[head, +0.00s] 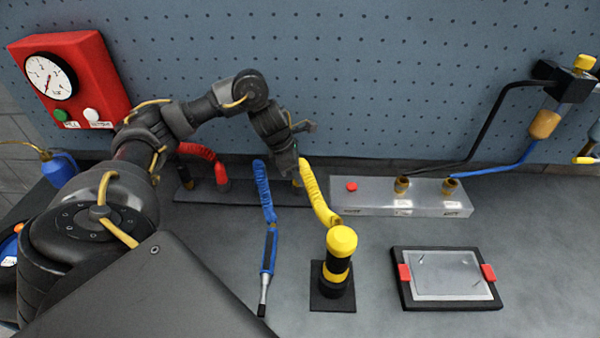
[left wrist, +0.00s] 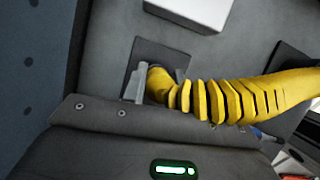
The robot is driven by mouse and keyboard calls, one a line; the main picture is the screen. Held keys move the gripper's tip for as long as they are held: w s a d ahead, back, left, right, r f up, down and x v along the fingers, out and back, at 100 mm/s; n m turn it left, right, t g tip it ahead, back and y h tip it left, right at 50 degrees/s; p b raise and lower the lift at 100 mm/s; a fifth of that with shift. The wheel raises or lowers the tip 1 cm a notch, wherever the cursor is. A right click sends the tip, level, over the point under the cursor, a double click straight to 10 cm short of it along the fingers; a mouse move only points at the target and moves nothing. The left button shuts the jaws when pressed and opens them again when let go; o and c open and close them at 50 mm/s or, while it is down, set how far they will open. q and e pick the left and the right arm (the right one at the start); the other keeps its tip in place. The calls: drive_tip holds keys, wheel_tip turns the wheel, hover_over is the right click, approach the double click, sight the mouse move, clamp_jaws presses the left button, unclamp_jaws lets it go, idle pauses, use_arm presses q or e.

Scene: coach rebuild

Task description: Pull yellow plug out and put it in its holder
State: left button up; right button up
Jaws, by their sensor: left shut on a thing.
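The yellow coiled lead (head: 320,195) runs from my left gripper down behind a yellow-and-black upright post (head: 341,268) on a dark square base. My left gripper (head: 291,170) points down at the lead's upper end, beside the grey-white box. In the left wrist view, the yellow lead (left wrist: 225,100) fills the middle and its rounded end lies against a grey finger of my left gripper (left wrist: 147,88). The gripper is shut on this end. A dark square pad (left wrist: 163,55) lies below it; whether the end touches the pad cannot be told. My right gripper is out of view.
A blue lead (head: 266,240) with a metal tip lies left of the post. A red lead (head: 200,152) stands further left. The box (head: 375,196) has a red button and brass fittings. A framed tray (head: 446,278) lies right. A pegboard closes the back.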

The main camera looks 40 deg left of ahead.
use_arm(q)
drive_tip(key=o, duration=1.1)
drive_tip(key=p+v, duration=0.1)
drive_tip(key=v, duration=1)
drive_tip(key=shift+p, duration=0.4)
